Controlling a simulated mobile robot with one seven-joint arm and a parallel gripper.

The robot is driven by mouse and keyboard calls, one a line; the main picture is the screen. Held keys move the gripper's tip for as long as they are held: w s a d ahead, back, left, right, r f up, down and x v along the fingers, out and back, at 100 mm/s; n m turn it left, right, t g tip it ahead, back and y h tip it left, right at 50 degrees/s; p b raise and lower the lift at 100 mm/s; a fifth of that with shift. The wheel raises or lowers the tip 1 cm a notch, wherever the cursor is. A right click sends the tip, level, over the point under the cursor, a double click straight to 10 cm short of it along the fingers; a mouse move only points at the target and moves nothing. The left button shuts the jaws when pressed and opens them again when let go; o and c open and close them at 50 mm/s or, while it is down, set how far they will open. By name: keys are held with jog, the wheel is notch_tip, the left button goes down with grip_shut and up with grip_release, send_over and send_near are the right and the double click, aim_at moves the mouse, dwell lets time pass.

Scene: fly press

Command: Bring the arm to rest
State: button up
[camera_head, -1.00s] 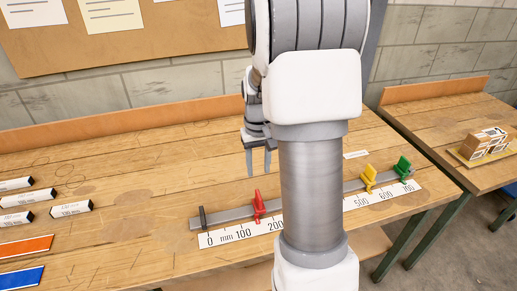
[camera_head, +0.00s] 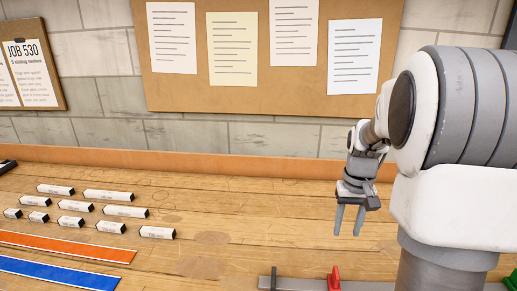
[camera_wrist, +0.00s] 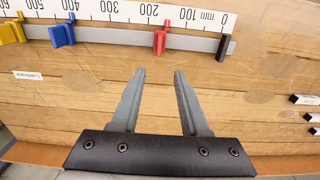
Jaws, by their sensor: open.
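My gripper (camera_head: 349,220) hangs from my bent arm above the wooden bench (camera_head: 150,190), at the right of the head view. Its two fingers point down, apart, with nothing between them. In the wrist view my gripper (camera_wrist: 159,75) is open over bare bench top. A rail with a millimetre scale (camera_wrist: 190,40) lies beyond the fingertips. A red slider (camera_wrist: 160,40) sits on it near 200, with blue (camera_wrist: 62,34) and yellow (camera_wrist: 12,32) sliders farther left. In the head view my arm hides part of the rail.
Several white labelled blocks (camera_head: 125,211) stand on the bench at left. An orange strip (camera_head: 70,246) and a blue strip (camera_head: 50,274) lie in front of them. A pinboard (camera_head: 300,90) hangs on the wall behind. The bench between blocks and gripper is clear.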

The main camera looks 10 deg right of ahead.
jog(key=s+a+r+n+t, duration=0.1)
jog(key=s+a+r+t, duration=0.1)
jog(key=s+a+r, duration=0.3)
jog(key=s+a+r+n+t, duration=0.2)
jog(key=s+a+r, duration=0.3)
jog(key=s+a, duration=0.6)
jog(key=shift+s+a+r+t, duration=0.4)
jog(key=shift+a+t, duration=0.1)
jog(key=shift+t, duration=0.3)
jog(key=shift+d, duration=0.15)
